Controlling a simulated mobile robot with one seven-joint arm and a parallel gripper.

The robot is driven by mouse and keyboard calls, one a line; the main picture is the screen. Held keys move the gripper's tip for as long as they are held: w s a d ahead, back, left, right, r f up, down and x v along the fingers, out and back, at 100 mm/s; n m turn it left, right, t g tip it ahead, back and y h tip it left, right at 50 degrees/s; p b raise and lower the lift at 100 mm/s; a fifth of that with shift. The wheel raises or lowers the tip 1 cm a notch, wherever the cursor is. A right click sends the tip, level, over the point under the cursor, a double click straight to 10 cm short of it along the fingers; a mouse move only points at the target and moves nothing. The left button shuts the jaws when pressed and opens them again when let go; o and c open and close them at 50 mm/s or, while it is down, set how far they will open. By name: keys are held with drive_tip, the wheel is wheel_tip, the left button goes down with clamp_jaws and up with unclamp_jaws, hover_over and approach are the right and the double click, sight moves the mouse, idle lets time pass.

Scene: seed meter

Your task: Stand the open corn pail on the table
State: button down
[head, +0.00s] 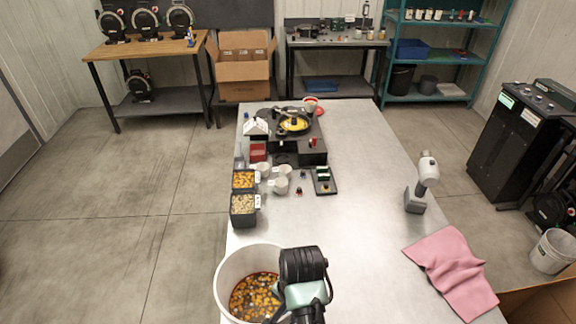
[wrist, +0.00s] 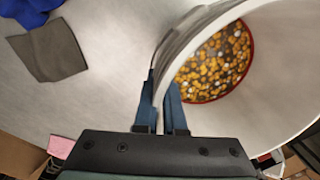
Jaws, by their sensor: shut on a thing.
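The open white pail (head: 226,283) is at the near left end of the metal table (head: 350,240), overlapping its left edge in the head view. It looks roughly upright. Orange and pale corn kernels (head: 252,296) lie in its bottom. My gripper (wrist: 162,108) is shut on the pail's wall at the rim, one blue finger on each side, in the wrist view. The pail (wrist: 275,75) and its corn (wrist: 217,62) fill the right of that view. The pail's base is hidden, so I cannot tell whether it touches the table.
Two dark corn bins (head: 243,212), white cups (head: 281,186) and a black seed meter stand (head: 297,150) are farther back on the left. A grey handheld device (head: 420,185) and a pink cloth (head: 452,272) are on the right. The middle of the table is clear.

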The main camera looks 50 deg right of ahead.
drive_tip(key=shift+w+d+f+p, duration=0.1)
drive_tip(key=shift+f+p, duration=0.3)
drive_tip(key=shift+f, duration=2.3)
drive_tip(key=c, duration=1)
unclamp_jaws()
wheel_tip(320, 180, up, 12)
drive_tip(key=s+b, duration=0.1)
drive_tip(key=shift+s, duration=0.15)
